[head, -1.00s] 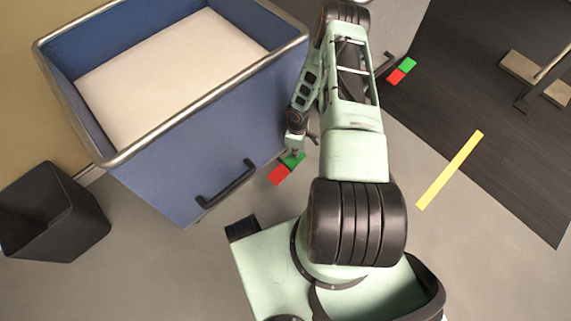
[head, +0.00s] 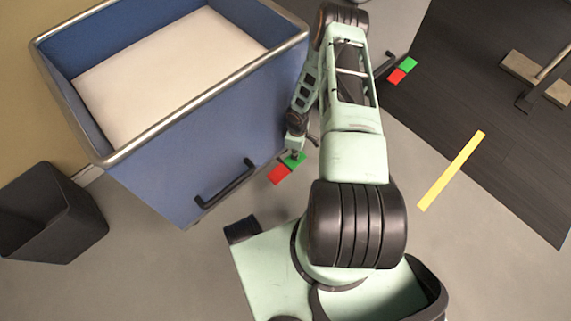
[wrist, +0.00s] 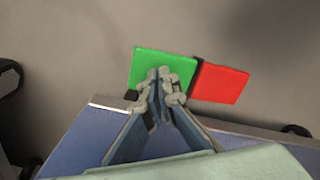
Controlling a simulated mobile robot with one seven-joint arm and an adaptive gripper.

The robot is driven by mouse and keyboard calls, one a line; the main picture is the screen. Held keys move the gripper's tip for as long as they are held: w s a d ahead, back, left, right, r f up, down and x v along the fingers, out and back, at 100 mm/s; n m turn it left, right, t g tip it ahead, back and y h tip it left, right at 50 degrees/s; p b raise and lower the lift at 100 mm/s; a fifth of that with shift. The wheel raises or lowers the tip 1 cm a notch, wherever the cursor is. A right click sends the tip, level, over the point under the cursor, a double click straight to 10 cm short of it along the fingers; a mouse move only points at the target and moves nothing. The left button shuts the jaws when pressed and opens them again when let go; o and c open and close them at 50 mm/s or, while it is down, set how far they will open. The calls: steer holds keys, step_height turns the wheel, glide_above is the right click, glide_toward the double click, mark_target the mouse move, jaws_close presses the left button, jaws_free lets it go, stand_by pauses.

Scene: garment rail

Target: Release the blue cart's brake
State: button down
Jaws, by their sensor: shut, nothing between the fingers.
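The blue cart (head: 150,180) stands at the left in the head view, with a metal rim, a black handle and a pale load inside. Its brake pedal has a green half (head: 297,159) and a red half (head: 279,174), low beside the cart's near right corner. My gripper (head: 296,155) is at the green half. In the wrist view my gripper (wrist: 158,75) is shut and empty, its fingertips over the green half (wrist: 178,63); I cannot tell whether they touch. The red half (wrist: 219,83) lies to the right, uncovered. The cart's edge (wrist: 250,128) shows below.
A dark bin (head: 50,215) stands left of the cart. Another green and red pedal (head: 402,70) is beyond my arm at the right, near a dark floor area (head: 480,110).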

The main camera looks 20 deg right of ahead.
steer(key=shift+f, duration=0.5)
steer(key=shift+r, duration=0.1)
steer(key=shift+r+p, duration=2.05)
steer(key=shift+r, duration=1.4)
